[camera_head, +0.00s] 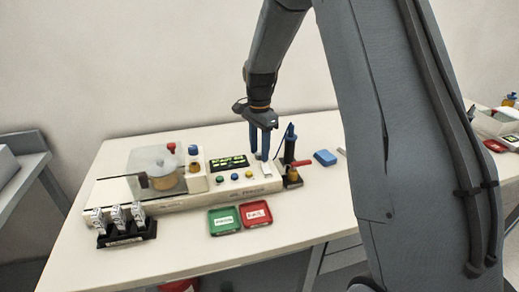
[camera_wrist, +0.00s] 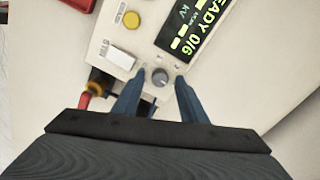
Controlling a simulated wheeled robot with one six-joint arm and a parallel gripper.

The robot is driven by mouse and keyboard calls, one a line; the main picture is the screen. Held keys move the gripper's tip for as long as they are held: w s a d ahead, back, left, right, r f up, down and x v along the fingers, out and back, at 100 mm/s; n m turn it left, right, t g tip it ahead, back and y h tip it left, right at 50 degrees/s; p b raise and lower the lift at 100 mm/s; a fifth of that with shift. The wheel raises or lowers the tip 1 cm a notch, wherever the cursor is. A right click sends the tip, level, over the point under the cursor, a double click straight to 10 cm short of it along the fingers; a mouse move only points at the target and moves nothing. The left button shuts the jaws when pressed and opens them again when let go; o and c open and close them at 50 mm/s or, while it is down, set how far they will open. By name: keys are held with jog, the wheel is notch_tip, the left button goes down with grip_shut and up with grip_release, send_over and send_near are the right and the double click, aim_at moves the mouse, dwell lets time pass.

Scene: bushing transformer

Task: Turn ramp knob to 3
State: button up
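A small round grey knob (camera_wrist: 160,77) sits on the white panel of the tester, beside the lit display, with a light pointer mark on it. Small marks around it are too small to read. My gripper (camera_wrist: 160,85) is open, with one blue finger on each side of the knob. I cannot tell whether the fingertips touch it. In the head view my gripper (camera_head: 260,153) points down over the right end of the white tester (camera_head: 205,197), and its fingers hide the knob.
The display (camera_wrist: 190,25) reads READY 0/6. A white labelled switch (camera_wrist: 117,57) and a yellow button (camera_wrist: 131,19) are nearby. A black stand (camera_head: 291,157) with a red handle stands close right of my gripper. Green (camera_head: 224,220) and red (camera_head: 256,214) trays lie in front.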

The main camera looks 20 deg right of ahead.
aim_at(259, 153)
jog(key=shift+a+r, duration=0.1)
jog(key=shift+r, duration=0.05)
notch_tip(259, 153, up, 8)
jog(key=shift+f+b, duration=0.2)
jog(key=shift+b, duration=0.95)
jog(key=s+f+n, duration=0.2)
jog(key=s+n, duration=0.2)
jog(key=s, duration=0.4)
jog(key=s+f+n+t, duration=0.1)
jog(key=s+f+n, duration=0.2)
jog(key=s, duration=0.6)
jog(key=s+f+n, duration=0.2)
jog(key=s+n, duration=0.4)
jog(key=s, duration=0.2)
jog(key=shift+s+f+n, duration=0.25)
jog(key=shift+s+n, duration=0.05)
